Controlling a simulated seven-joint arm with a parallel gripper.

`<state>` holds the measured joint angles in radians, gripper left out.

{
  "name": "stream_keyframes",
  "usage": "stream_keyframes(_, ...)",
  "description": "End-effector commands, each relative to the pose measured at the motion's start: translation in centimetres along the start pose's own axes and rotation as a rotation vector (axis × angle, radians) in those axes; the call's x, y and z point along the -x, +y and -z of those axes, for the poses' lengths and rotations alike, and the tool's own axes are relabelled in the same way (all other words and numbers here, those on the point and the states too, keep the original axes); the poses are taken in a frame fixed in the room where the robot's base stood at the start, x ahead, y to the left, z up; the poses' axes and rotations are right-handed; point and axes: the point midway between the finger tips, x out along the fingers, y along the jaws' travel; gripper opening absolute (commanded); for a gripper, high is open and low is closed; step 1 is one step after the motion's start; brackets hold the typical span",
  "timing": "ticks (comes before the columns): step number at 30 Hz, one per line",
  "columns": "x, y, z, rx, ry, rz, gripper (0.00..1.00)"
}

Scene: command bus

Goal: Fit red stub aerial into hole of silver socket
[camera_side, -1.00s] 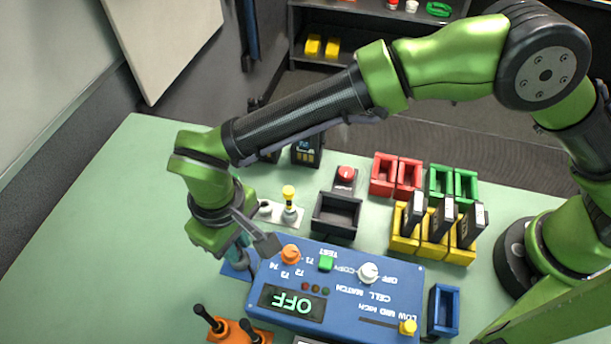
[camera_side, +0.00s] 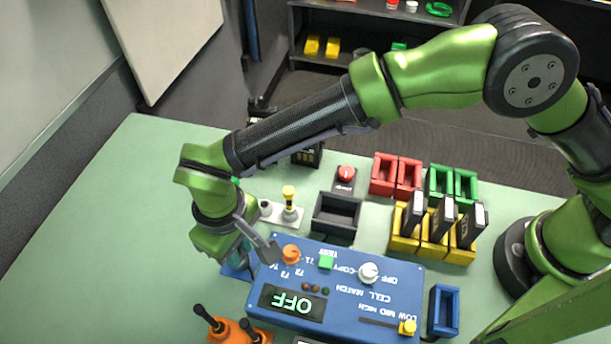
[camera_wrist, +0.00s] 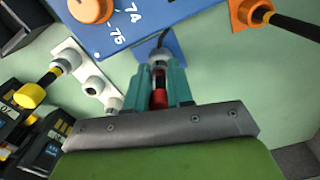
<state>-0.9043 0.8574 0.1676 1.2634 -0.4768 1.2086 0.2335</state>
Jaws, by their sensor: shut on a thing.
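The red stub aerial (camera_wrist: 159,98) is between the teal fingers of my gripper (camera_wrist: 160,84) in the wrist view, and the gripper is shut on it. The aerial's dark far end points at the silver socket (camera_wrist: 160,58), which stands on a small blue plate (camera_wrist: 176,49) with a dark cable behind it. The aerial's end overlaps the socket in this view; I cannot tell whether it is in the hole. In the side view my gripper (camera_side: 240,257) is low over the blue plate (camera_side: 236,272), just left of the console, and hides the aerial and socket.
The blue console (camera_side: 345,285) with orange knob (camera_side: 291,253) stands close to the right of my gripper. A white strip (camera_side: 271,212) with a yellow-topped plug (camera_side: 288,194) lies behind. An orange block (camera_side: 232,331) with black levers is in front. The green table's left (camera_side: 110,240) is clear.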

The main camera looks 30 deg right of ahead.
Motion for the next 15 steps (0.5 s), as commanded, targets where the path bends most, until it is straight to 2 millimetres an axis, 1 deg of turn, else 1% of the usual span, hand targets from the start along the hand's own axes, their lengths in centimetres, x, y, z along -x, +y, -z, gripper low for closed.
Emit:
stream_keyframes(6,-0.01,0.0,-0.01,0.0,0.0,0.0,0.0)
stream_keyframes(7,-0.01,0.0,-0.01,0.0,0.0,0.0,0.26)
stream_keyframes(12,0.0,0.0,-0.01,0.0,0.0,0.0,0.51)
stream_keyframes(15,0.0,0.0,-0.01,0.0,0.0,0.0,0.51)
